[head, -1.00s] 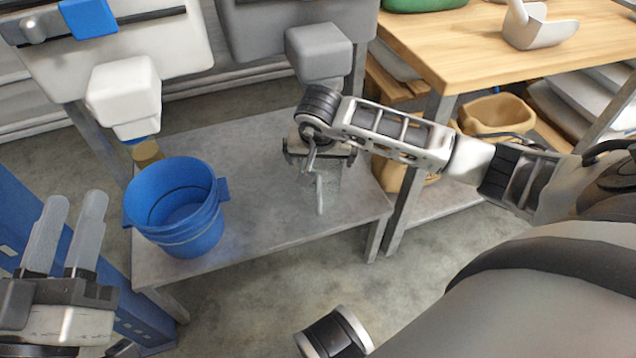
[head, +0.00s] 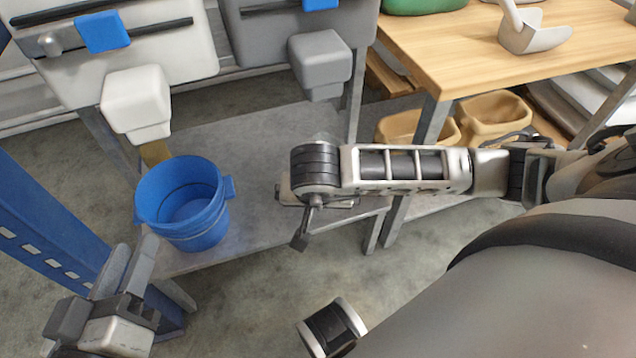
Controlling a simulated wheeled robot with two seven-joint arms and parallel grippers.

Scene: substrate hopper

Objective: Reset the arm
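My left gripper (head: 128,262) is at the lower left, its two grey fingers pointing up with a narrow gap and nothing between them. It is in front of and below the blue bucket (head: 182,240), apart from it in the picture. My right arm reaches in from the right across the low grey table (head: 250,140). Its gripper (head: 301,240) hangs over the table's front edge, mostly hidden behind the wrist. One dark finger shows, so its opening cannot be told. No held object shows there.
A white hopper (head: 137,97) and a grey hopper (head: 320,58) stand behind the table. A wooden table (head: 465,55) with a white scoop (head: 530,32) is at the upper right. Tan bins (head: 495,112) sit below it. A blue post (head: 50,215) is at the left.

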